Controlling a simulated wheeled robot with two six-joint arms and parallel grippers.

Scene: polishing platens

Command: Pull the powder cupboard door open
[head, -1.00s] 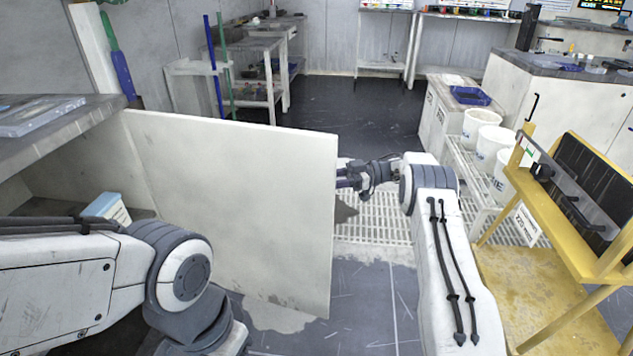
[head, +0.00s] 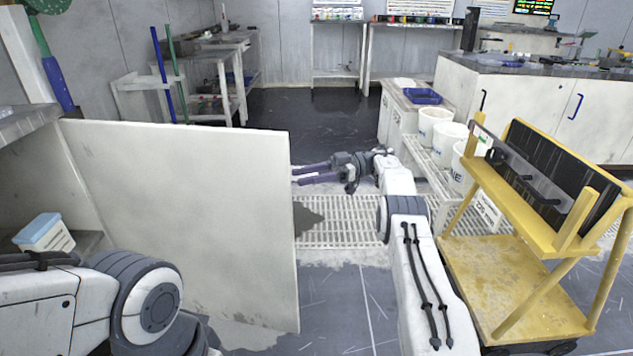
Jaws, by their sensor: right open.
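The powder cupboard door (head: 185,215) is a pale off-white panel, swung wide open from the bench cupboard on the left. The cupboard's inside shows at the left edge, with a white box with a blue lid (head: 44,233) in it. My right gripper (head: 296,175) is open, with its dark fingers pointing left near the door's right edge. Its fingertips are by the far side of that edge; whether they touch it I cannot tell. No handle shows on the face of the door toward me. My left arm is at the lower left, and its gripper is out of view.
A yellow cart (head: 515,285) with a dark panel stands close on the right. White buckets (head: 448,142) stand on a low rack behind it. A floor grating (head: 340,234) with a dark wet patch lies by the door. Open dark floor (head: 315,110) lies beyond.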

